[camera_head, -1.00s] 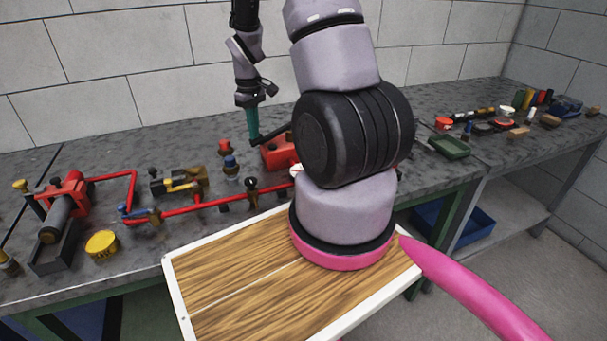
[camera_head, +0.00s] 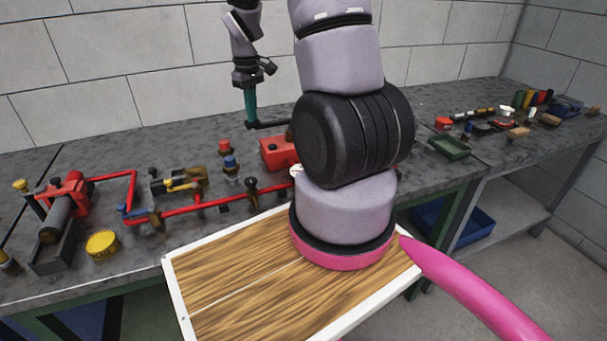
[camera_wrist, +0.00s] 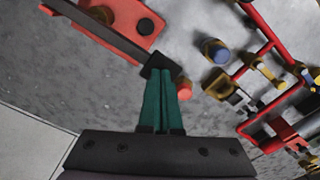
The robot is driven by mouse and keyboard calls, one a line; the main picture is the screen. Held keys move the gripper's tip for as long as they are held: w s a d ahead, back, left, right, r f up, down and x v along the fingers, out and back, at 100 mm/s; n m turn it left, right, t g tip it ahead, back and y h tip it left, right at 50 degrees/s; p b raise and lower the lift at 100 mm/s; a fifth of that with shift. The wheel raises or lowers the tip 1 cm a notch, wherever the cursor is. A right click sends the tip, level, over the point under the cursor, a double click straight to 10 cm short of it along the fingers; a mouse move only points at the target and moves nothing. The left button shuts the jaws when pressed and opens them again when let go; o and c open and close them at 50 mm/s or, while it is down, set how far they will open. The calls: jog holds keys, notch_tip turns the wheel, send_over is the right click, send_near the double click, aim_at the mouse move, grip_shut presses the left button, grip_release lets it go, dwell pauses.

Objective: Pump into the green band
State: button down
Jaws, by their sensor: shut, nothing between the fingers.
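A red pump box (camera_head: 276,152) sits on the grey bench, partly hidden behind my arm. My gripper (camera_head: 250,120) has teal fingers pointing down, shut and empty, at the lever's free end. In the wrist view, the fingertips (camera_wrist: 166,74) meet the black end block of the lever (camera_wrist: 110,36); whether they press on it I cannot tell. A small white round face, perhaps a gauge (camera_head: 295,171), shows beside my arm; its band and needle are unreadable.
Red piping (camera_head: 180,210) with valves runs along the bench left of my arm. A red-topped fitting (camera_head: 225,147) and a blue-capped fitting (camera_head: 231,165) stand left of the pump. A yellow tin (camera_head: 102,244) sits front left. A green tray (camera_head: 449,147) lies at right.

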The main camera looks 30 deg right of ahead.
dwell(0.4)
jog(key=shift+f, duration=2.7)
jog(key=shift+r, duration=2.7)
jog(key=shift+f, duration=0.15)
jog(key=shift+f, duration=2.55)
jog(key=shift+r, duration=2.7)
